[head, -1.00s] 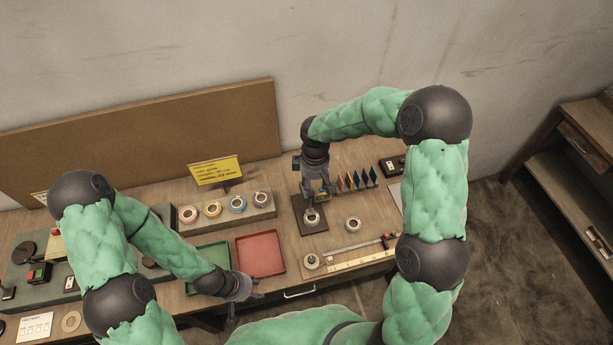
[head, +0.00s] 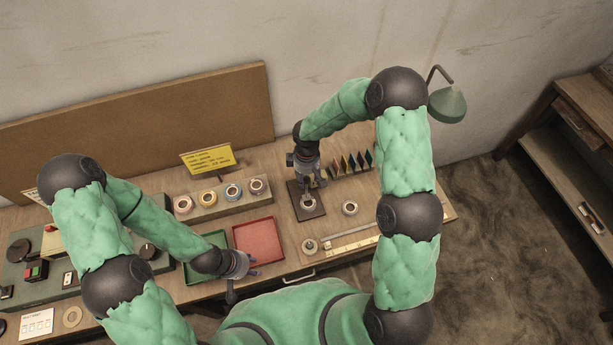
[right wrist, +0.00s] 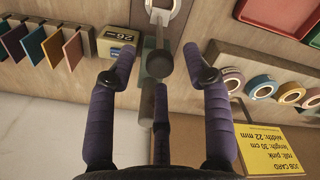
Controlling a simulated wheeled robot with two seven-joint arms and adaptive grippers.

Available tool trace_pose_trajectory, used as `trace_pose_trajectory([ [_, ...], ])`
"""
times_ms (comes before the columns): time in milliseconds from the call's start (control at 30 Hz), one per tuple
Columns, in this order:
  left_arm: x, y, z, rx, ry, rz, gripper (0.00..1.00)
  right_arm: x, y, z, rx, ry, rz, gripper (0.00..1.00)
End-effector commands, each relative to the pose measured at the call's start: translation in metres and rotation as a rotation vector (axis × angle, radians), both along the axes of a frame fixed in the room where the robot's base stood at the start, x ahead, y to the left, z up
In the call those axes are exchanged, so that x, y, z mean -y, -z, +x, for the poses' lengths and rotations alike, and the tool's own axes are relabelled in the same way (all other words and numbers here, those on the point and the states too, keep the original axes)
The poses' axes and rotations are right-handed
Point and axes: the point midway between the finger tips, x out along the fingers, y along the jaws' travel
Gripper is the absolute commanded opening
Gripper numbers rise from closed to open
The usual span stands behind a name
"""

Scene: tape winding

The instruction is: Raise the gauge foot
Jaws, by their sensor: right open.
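The gauge stands on a dark plate (head: 296,190) on the bench. A pale ring-shaped roll (head: 309,204) lies on that plate; it also shows at the top of the right wrist view (right wrist: 176,12). In the right wrist view, the gauge has a slim post with a dark round knob (right wrist: 160,64) and a box with a yellow label reading 26 mm (right wrist: 117,38). My right gripper (head: 314,184) is above the gauge, its purple fingers open around the knob, with gaps visible. The gauge foot is not clearly visible. My left gripper (head: 250,268) is open and empty near the red tray.
A red tray (head: 278,258) and a green tray (head: 190,272) lie left of the gauge. Coloured plates (head: 352,162) stand right of the gauge. A loose roll (head: 350,208) and a ruler (head: 345,240) are nearby.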

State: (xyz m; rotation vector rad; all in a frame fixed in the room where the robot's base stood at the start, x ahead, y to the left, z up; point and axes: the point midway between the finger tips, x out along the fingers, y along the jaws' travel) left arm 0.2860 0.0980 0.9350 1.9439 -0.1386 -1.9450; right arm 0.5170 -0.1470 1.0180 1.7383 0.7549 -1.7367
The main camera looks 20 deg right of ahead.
Motion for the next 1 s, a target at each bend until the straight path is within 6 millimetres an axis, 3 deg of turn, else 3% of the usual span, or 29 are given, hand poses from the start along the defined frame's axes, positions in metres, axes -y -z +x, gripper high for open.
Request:
trace_pose_trajectory([
  [367,0.0,0.0,0.0,0.0,0.0,0.0,0.4,0.0,0.007,0.0,0.0,0.0,0.0,0.5],
  [400,0.0,0.0,0.0,0.0,0.0,0.0,0.4,0.0,0.007,0.0,0.0,0.0,0.0,0.47],
  [567,0.0,0.0,0.0,0.0,0.0,0.0,0.4,0.0,0.007,0.0,0.0,0.0,0.0,0.02],
  [600,0.0,0.0,0.0,0.0,0.0,0.0,0.4,0.0,0.007,0.0,0.0,0.0,0.0,0.0],
  [800,0.0,-0.001,0.0,0.0,0.0,0.0,0.4,0.0,0.004,0.0,0.001,0.0,0.001,0.0],
  [1000,0.0,-0.008,0.0,0.0,0.0,0.0,0.4,0.0,-0.018,0.001,0.002,0.0,-0.001,0.0],
])
